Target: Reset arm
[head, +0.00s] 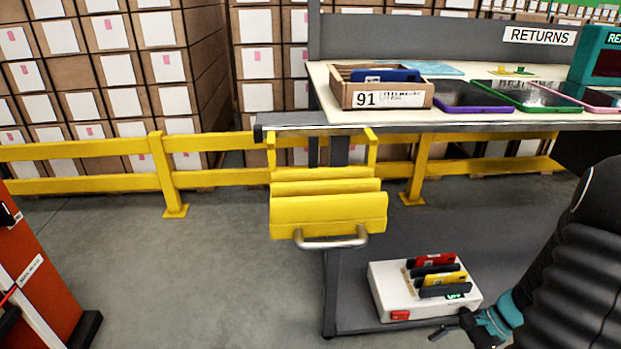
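My gripper (453,327) shows at the lower right, at the end of my dark arm, with a teal part behind its dark fingers. It is in front of a white box (389,297) on the low dark shelf, near that box's right front corner. I see nothing held in it, but the fingers are small and partly hidden, so their opening is unclear. I cannot tell whether it touches the box.
Yellow rails (80,152) and stacked cartons stand behind. An orange unit (38,270) is at left; floor between is clear.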

